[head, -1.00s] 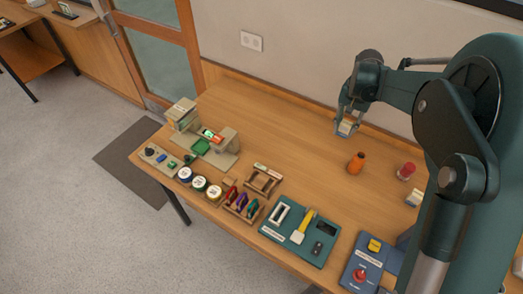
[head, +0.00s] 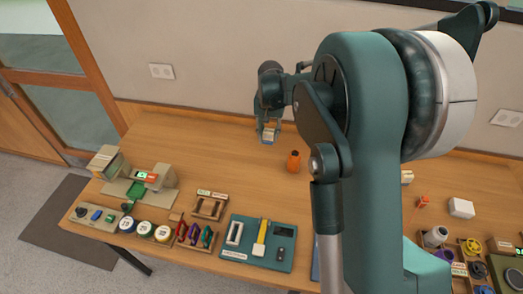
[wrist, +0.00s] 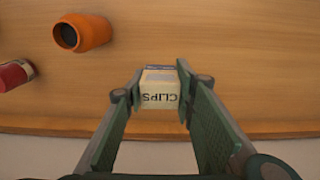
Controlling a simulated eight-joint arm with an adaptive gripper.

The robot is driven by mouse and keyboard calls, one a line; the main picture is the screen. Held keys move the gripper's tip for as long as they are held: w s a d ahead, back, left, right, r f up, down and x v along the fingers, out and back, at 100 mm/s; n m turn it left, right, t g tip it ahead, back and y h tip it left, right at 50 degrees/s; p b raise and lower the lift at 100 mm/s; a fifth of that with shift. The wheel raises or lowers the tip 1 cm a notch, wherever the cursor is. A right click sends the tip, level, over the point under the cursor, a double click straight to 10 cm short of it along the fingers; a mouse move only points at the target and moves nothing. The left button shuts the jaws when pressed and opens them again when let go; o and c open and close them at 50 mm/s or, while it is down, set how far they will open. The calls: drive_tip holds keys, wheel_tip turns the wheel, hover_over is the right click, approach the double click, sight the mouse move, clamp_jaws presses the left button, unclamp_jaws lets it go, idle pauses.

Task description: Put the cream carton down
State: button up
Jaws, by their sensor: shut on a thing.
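The cream carton (head: 269,136) is between the fingers of my gripper (head: 268,128), at the back of the wooden table near the wall. In the wrist view the carton (wrist: 159,90) shows the word CLIPS on its cream face, and a finger of my gripper (wrist: 157,92) presses on each side. My gripper is shut on it. I cannot tell whether the carton's underside touches the table or hangs just above it.
An orange bottle (head: 293,162) stands close by, to the carton's right in the head view. A red container (wrist: 14,75) shows in the wrist view. Bare wood (head: 215,150) lies left of the carton. A blue-green tool tray (head: 258,243) lies at the front edge.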

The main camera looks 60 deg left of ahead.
sight(269, 131)
drive_tip(key=shift+f, duration=2.1)
drive_tip(key=shift+o, duration=0.2)
drive_tip(key=shift+f, duration=0.15)
drive_tip(key=shift+f, duration=1.7)
drive_tip(key=shift+c, duration=0.2)
drive_tip(key=shift+f, duration=0.2)
drive_tip(key=o, duration=0.9)
drive_tip(key=shift+r, duration=0.1)
wheel_tip(269, 131, up, 12)
drive_tip(key=shift+r, duration=0.1)
